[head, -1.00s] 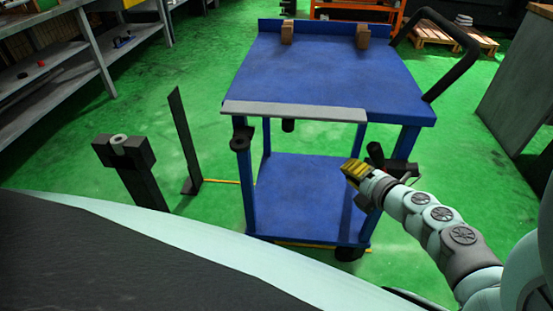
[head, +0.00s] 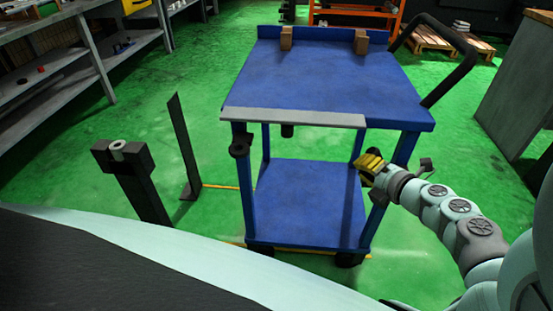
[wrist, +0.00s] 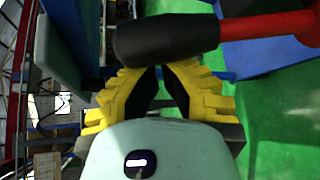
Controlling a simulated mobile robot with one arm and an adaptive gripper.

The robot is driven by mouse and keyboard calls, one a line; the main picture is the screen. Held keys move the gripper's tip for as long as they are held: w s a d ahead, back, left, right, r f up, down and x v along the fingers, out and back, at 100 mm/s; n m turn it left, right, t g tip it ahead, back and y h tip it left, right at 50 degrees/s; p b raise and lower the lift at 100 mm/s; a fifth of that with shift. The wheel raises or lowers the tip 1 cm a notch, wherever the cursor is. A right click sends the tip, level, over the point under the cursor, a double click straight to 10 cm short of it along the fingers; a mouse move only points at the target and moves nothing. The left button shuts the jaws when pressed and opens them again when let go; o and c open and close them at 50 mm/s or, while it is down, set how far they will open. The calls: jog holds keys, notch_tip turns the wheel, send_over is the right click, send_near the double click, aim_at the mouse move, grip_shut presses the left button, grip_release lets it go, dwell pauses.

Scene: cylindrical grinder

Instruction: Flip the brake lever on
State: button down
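The brake lever shows in the wrist view as a thick black grip (wrist: 165,38) on a red shaft (wrist: 265,27). It lies across the top of that view, just beyond my fingertips. My gripper (wrist: 158,68) has yellow ribbed fingers whose tips come together, with nothing visible between them. The tips are at or very near the underside of the black grip; I cannot tell if they touch. In the head view my gripper (head: 369,163) is at the right front leg of the blue cart (head: 330,80). The lever cannot be made out clearly there.
A dark post (head: 133,175) and a thin upright plate (head: 184,145) stand left of the cart. Grey shelving (head: 95,60) is at the far left. A black cart handle (head: 460,65) rises at the right. Green floor is open around the cart.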

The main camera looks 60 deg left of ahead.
jog(key=shift+w+d+r+y, duration=0.15)
jog(key=shift+w+d+y, duration=0.05)
jog(key=shift+y, duration=0.1)
jog(key=shift+w+r+m, duration=0.1)
jog(key=shift+m, duration=0.2)
jog(key=w+d+r+m+t+y+b, duration=0.1)
jog(key=w+d+r+m+y+b, duration=0.1)
jog(key=w+d+m+y+b, duration=0.4)
jog(key=shift+w+d+m+y+b, duration=0.4)
jog(key=shift+w+d+m, duration=0.6)
jog(key=shift+w+m, duration=0.75)
jog(key=shift+s, duration=0.2)
